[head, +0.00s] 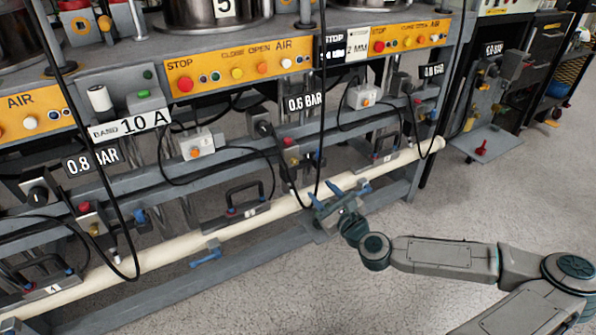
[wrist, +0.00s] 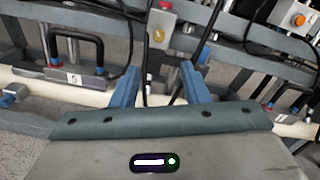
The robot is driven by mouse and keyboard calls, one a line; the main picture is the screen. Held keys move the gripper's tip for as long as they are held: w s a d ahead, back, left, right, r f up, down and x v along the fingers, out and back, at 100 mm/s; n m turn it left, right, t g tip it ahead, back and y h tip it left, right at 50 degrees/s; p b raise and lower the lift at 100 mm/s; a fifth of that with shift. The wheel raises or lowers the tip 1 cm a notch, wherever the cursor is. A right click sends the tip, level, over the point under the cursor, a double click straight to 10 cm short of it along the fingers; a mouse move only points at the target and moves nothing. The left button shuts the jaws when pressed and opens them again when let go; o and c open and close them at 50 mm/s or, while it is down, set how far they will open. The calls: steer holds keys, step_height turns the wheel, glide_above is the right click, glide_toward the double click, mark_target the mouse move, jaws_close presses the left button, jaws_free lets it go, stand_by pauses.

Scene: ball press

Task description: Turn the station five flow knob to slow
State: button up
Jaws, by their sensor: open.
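Station five's tank (head: 225,8) carries a "5" above the yellow panel (head: 240,68). Below it, a grey valve block (head: 291,155) with a red cap, a brass fitting and a blue knob (head: 318,158) sits by the 0.6 BAR sign (head: 305,102). A black round knob (head: 264,128) is to its left. No flow or slow marking is readable, so I cannot tell which is the flow knob. My gripper (head: 338,194) is open in front of the cream pipe, below the block. In the wrist view, the block (wrist: 159,28) shows beyond the blue fingers (wrist: 160,69), apart from them.
A cream pipe (head: 165,254) runs along the frame's lower front. A black handle (wrist: 76,48) on a "5" plate is left of the fingers. Black cables hang near the gripper and block. Grey floor (head: 290,290) is clear in front.

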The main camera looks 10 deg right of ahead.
mark_target(296, 163)
steer(key=b+x, duration=0.3)
steer(key=x, duration=1)
steer(key=shift+w+a, duration=0.15)
steer(key=shift+w, duration=0.1)
jaws_close()
